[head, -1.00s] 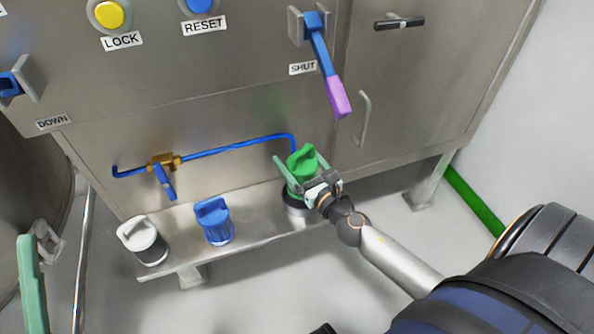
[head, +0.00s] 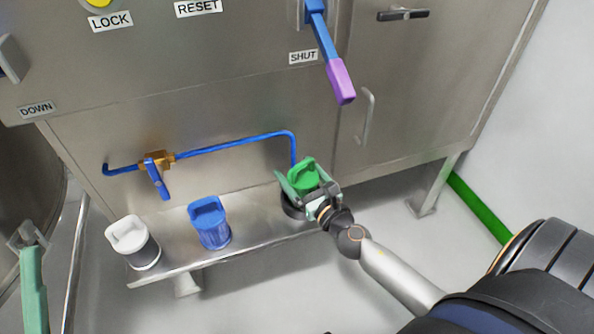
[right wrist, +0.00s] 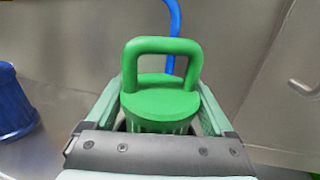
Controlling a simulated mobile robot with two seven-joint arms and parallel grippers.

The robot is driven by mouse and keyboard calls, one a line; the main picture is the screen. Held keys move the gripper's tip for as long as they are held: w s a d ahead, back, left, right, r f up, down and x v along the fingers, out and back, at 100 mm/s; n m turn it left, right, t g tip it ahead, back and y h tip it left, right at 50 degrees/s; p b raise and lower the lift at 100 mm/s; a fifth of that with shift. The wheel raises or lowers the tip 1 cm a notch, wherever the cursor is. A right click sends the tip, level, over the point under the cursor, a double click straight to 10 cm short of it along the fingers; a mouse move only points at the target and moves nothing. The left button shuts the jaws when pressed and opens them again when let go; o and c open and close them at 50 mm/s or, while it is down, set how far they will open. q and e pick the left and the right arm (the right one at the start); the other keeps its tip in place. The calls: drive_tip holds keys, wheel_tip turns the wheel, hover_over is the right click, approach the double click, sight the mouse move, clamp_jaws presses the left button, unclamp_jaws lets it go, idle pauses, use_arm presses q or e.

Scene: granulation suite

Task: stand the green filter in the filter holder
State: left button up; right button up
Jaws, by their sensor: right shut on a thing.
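The green filter (head: 304,177), a ribbed cylinder with a loop handle on its cap, is between the fingers of my right gripper (head: 305,190). The gripper is shut on its body, and the filter looks about upright. In the right wrist view the filter (right wrist: 162,103) has its handle up and a finger on each side. The dark round filter holder (head: 291,208) is at the right end of the low steel shelf, directly below the filter. The gripper and filter hide most of it, so I cannot tell how deep the filter sits in it. My left gripper is not in view.
A blue filter (head: 210,224) and a white-topped filter (head: 133,243) stand to the left on the shelf (head: 178,262). A blue pipe (head: 240,143) with a brass valve (head: 157,163) runs behind. A purple-gripped lever (head: 340,82) hangs above. A mint-green handle (head: 33,285) is at far left.

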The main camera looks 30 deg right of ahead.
drive_tip(key=o, duration=1.2)
drive_tip(key=shift+o, duration=0.2)
